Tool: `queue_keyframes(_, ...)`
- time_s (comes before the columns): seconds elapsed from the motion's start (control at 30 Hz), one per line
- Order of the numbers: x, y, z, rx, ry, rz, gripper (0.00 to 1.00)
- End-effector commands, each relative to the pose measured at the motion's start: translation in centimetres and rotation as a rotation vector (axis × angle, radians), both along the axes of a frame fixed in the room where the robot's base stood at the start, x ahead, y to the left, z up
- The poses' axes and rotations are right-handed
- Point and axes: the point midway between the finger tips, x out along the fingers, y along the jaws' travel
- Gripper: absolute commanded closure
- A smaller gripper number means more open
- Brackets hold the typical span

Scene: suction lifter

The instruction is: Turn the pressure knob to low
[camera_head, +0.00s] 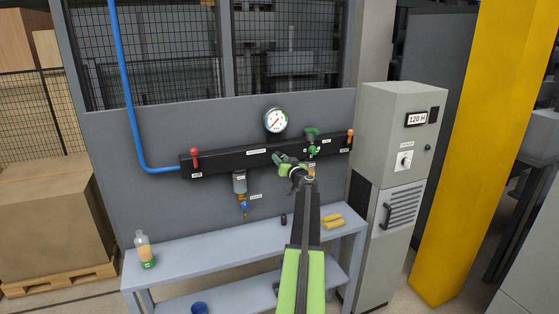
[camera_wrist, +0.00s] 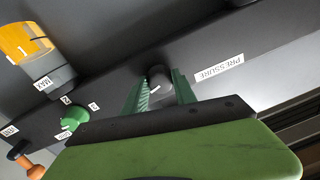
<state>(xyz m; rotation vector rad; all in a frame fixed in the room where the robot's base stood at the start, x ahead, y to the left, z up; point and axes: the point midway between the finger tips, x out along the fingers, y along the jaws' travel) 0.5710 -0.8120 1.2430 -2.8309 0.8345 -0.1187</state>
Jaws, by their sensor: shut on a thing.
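The pressure knob (camera_wrist: 158,78) is a dark round knob with a white mark on its face, beside the PRESSURE label (camera_wrist: 219,68) on the black bar in the wrist view. My gripper (camera_wrist: 160,90) is shut on it, with one green finger on each side. In the head view my gripper (camera_head: 284,162) reaches the black bar (camera_head: 225,160) below the round gauge (camera_head: 276,121) and hides the knob. The gauge has a white face and a red needle. I cannot read the knob's setting.
A green knob (camera_wrist: 74,117), an orange lever (camera_wrist: 22,150) and a yellow bowl (camera_wrist: 24,42) are near my gripper. A red lever (camera_head: 194,157) is at the bar's left end. A bench (camera_head: 190,255) stands below, with a bottle (camera_head: 144,250) and yellow item (camera_head: 332,221).

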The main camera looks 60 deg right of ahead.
Motion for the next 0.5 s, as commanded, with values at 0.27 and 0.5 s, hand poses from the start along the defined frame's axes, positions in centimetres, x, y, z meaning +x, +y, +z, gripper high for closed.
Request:
queue_keyframes(0.27,0.15,-0.10,0.25,-0.208,0.152,0.001,1.00)
queue_keyframes(0.5,0.11,-0.13,0.27,-0.393,0.288,0.000,1.00)
